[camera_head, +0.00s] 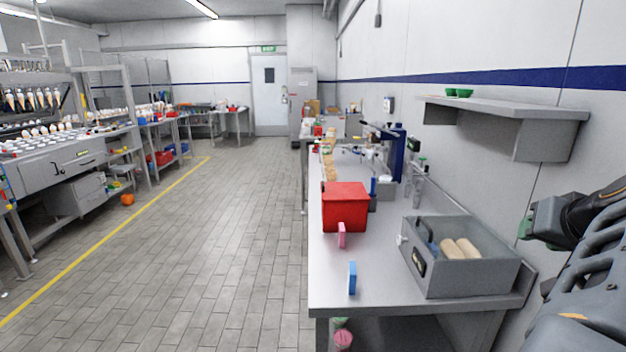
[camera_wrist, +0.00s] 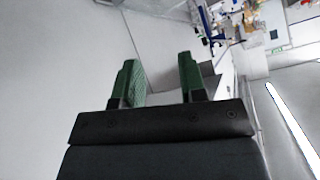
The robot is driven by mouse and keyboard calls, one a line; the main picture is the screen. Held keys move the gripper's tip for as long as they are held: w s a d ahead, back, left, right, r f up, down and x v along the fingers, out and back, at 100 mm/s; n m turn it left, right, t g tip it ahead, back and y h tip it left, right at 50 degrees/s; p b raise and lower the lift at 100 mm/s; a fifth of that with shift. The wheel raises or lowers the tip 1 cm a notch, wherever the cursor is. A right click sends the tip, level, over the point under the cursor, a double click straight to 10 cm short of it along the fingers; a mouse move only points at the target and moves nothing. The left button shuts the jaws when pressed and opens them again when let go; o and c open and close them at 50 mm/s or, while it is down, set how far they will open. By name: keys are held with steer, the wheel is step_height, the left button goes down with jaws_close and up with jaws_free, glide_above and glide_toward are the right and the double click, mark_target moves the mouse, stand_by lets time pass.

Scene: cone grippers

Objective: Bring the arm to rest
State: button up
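My gripper (camera_wrist: 158,80) shows in the wrist view with two green-padded fingers set apart and nothing between them. Beyond the fingers are the pale wall and the underside of a grey shelf. In the head view my arm (camera_head: 590,270) comes in from the right edge, raised in front of the wall and to the right of the bench. The gripper end (camera_head: 533,220) shows there only in part, with a bit of green, pointing left. It looks clear of the bench and its objects.
A steel bench (camera_head: 330,270) carries a grey open box (camera_head: 475,282) with tan items, a red bin (camera_head: 345,207), and small blue and pink objects. A wall shelf (camera_head: 510,107) holds green bowls (camera_head: 459,92). The tiled floor (camera_head: 220,240) to the left is clear.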

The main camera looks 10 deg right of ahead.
steer(key=w+a+f+n+g+y+p, duration=0.1)
steer(key=w+a+f+g+y+p, duration=0.3)
steer(key=a+f, duration=0.9)
steer(key=s+a+f+n+g+p, duration=0.1)
steer(key=a+n+p, duration=0.5)
steer(key=a, duration=1.1)
steer(key=shift+f+n+g, duration=0.15)
steer(key=shift+n+g, duration=0.15)
steer(key=shift+n, duration=0.5)
